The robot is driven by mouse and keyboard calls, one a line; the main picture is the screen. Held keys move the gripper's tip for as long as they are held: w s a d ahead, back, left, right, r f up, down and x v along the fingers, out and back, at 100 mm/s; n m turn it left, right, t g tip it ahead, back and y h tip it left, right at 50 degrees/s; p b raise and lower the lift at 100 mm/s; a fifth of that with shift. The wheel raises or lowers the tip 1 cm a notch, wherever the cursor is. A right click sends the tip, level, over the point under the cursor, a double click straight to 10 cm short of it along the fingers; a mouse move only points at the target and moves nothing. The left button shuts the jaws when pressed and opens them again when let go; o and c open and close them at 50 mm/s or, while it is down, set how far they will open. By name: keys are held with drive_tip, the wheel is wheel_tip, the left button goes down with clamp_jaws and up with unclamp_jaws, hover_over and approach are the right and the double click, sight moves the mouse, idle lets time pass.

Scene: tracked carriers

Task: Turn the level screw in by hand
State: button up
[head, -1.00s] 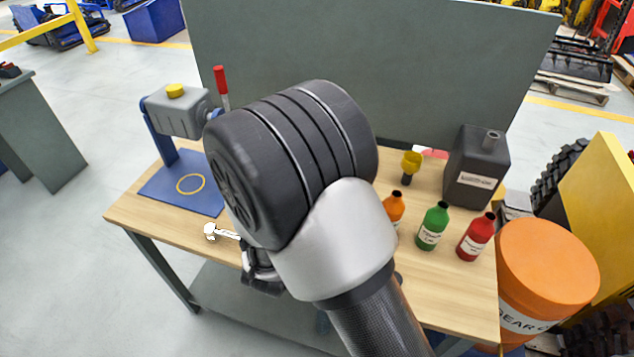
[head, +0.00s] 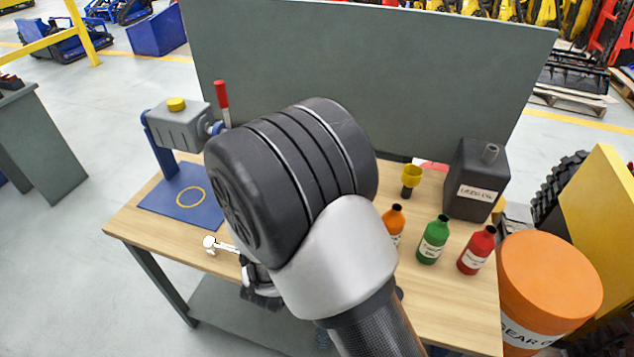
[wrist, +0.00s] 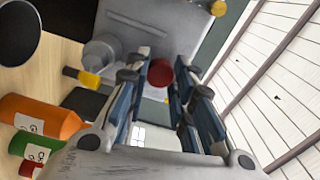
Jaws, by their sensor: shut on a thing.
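In the wrist view, a round red piece (wrist: 160,72), which I take for the level screw, shows at the face of a grey housing (wrist: 135,32). My gripper (wrist: 160,82) has its two blue-and-grey fingers on either side of this red piece and is shut on it. The screw's thread and how deep it sits cannot be seen.
A grey unit with a yellow cap (head: 176,104) and red lever (head: 221,95) stands on a blue plate (head: 160,205). A small white-ended piece (head: 210,243) lies near the front edge. Orange (head: 394,222), green (head: 433,240) and red (head: 476,250) bottles and a black can (head: 470,205) stand at right.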

drive_tip(key=m, duration=0.3)
drive_tip(key=m, duration=0.2)
drive_tip(key=shift+m, duration=0.4)
drive_tip(key=m, duration=0.7)
drive_tip(key=o, duration=0.9)
